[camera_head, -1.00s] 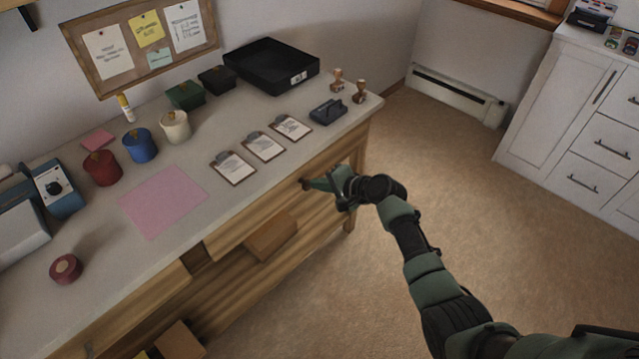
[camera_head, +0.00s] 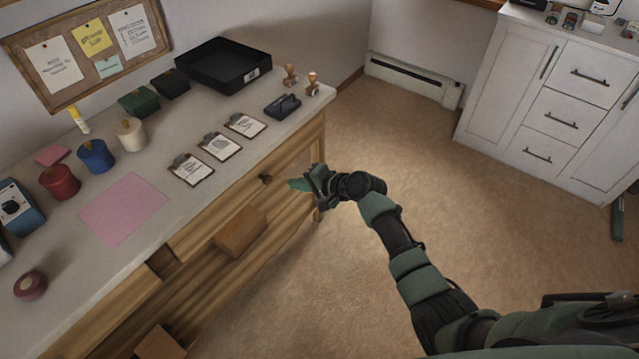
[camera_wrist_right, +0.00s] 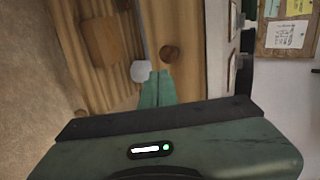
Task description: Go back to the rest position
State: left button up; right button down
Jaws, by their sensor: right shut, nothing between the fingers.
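My right gripper (camera_head: 300,184) is in front of the wooden desk, close to a round drawer knob (camera_head: 265,179) but apart from it in the head view. Its green fingers are together and hold nothing. In the right wrist view the closed fingertips (camera_wrist_right: 158,88) point toward the desk front, with the round knob (camera_wrist_right: 169,52) just beyond them. My right arm reaches in from the lower right over the carpet. My left gripper is not in view.
The desk top (camera_head: 235,190) holds clipboards (camera_head: 219,146), a black tray (camera_head: 223,66), stamps, several small pots and a pink sheet (camera_head: 123,209). Open carpet (camera_head: 400,140) lies between desk and white cabinet (camera_head: 560,110).

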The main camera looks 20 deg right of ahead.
jog(key=v, duration=0.7)
jog(key=s+d+f+n+g+h, duration=0.25)
jog(key=s+f, duration=0.65)
jog(key=f, duration=0.5)
jog(key=s+d+f+n+g+h, duration=0.1)
jog(key=s+d+f+h, duration=0.2)
jog(key=s+f, duration=0.85)
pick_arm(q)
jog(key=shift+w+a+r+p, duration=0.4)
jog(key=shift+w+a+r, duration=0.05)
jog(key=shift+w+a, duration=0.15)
pick_arm(e)
jog(key=s+d+f+n+g, duration=0.1)
jog(key=s+f+n, duration=0.2)
jog(key=s+f, duration=0.3)
jog(key=s+d+f+n+g+h, duration=0.1)
jog(key=s+f, duration=0.5)
jog(key=s, duration=0.9)
jog(key=s+d+f+n+g+h, duration=0.1)
jog(key=s+f+n, duration=0.4)
jog(key=s, duration=0.5)
jog(key=shift+s+d+f+g, duration=0.15)
jog(key=shift+f+g, duration=0.4)
jog(key=shift+g, duration=0.2)
